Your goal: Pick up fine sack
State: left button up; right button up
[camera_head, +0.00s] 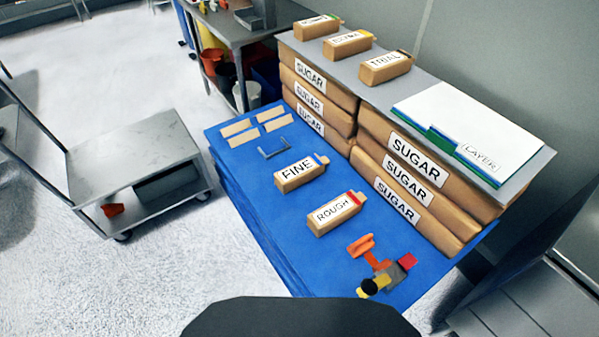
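The fine sack (301,173) is a small brown block-shaped bag with a white FINE label and a blue end. It lies on the blue table surface (240,175), left of and behind the ROUGH sack (337,214), which has a red end. The two sacks are apart. Nothing touches or covers the fine sack. Neither of my grippers is in view.
An orange, black and yellow tool (375,270) lies at the front. A grey cart (135,165) stands at left.

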aim_at(290, 178)
jog(key=z, duration=0.05)
jog(key=k, duration=0.5)
jog(key=u, duration=1.5)
jog(key=i, duration=1.7)
jog(key=z, duration=3)
jog(key=i, duration=0.5)
